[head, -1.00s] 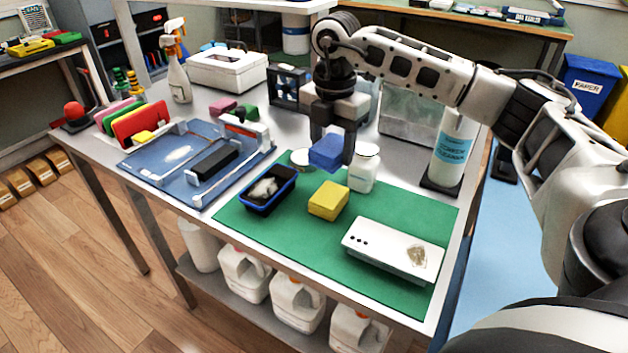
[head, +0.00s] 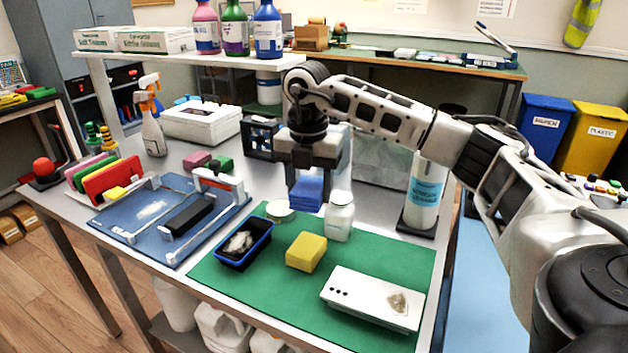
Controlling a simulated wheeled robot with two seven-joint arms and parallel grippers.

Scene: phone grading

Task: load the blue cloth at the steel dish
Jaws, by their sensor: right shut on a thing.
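The blue cloth (head: 306,194) is a folded pad held between the fingertips of my right gripper (head: 308,188), which points down and is shut on it. It hangs above the back edge of the green mat, just behind the white jar. A small round pale dish (head: 280,211), which looks like the steel dish, lies at the mat's back edge, just left of and below the cloth in the picture. Its inside is too small to read. The cloth appears apart from the dish. My left gripper is not in view.
The white jar (head: 340,216) stands close to the right of the cloth. A blue-rimmed black tray (head: 244,243), a yellow sponge (head: 306,251) and a white device (head: 373,298) are on the green mat (head: 262,307). A large labelled bottle (head: 426,190) stands behind right.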

